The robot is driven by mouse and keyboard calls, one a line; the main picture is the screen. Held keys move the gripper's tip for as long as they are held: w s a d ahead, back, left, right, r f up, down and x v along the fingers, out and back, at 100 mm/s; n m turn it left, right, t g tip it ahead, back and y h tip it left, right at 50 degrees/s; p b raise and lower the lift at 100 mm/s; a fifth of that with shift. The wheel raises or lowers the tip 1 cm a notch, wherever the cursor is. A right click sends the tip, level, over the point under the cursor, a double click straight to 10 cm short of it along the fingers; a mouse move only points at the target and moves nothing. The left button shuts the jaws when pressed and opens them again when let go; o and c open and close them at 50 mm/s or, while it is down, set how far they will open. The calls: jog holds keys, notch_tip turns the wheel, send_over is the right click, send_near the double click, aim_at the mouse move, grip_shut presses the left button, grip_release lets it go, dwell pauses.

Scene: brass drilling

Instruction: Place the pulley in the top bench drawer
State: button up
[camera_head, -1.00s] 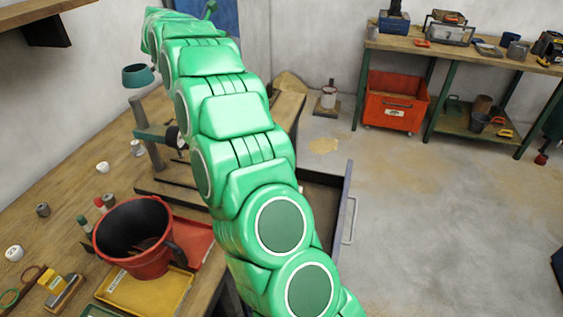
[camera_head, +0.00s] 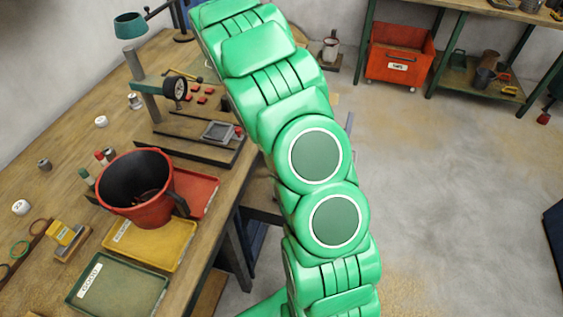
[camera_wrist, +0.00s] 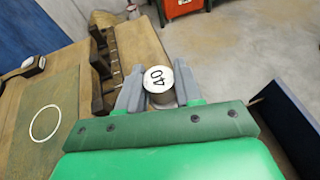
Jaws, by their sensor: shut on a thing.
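In the wrist view my gripper (camera_wrist: 160,90) is shut on a round metal piece (camera_wrist: 158,82) with a white face marked 40. I take this piece for the pulley, though its rim is partly hidden between the fingers. A dark blue panel (camera_wrist: 300,125) at the right of the wrist view looks like the front of an open bench drawer, with a dark hollow beside it. The piece is held to the left of this panel. In the head view my green arm hides the gripper and most of the drawer.
The wooden bench (camera_head: 60,120) carries a drill stand (camera_head: 150,95), a red bucket (camera_head: 150,222), yellow (camera_head: 150,250) and green (camera_head: 118,285) trays, and small white-faced pieces. An orange crate (camera_head: 400,65) stands at the back.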

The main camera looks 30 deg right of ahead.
jog(key=s+d+f, duration=0.5)
jog(key=s+f, duration=0.6)
jog(key=f, duration=0.1)
jog(key=s+d+f, duration=0.5)
jog(key=s+f, duration=0.6)
jog(key=shift+w+a+f, duration=0.1)
jog(key=shift+f, duration=2.1)
jog(key=shift+w+a+f, duration=0.1)
jog(key=shift+f, duration=2.05)
jog(key=shift+f, duration=0.1)
jog(key=o, duration=1.1)
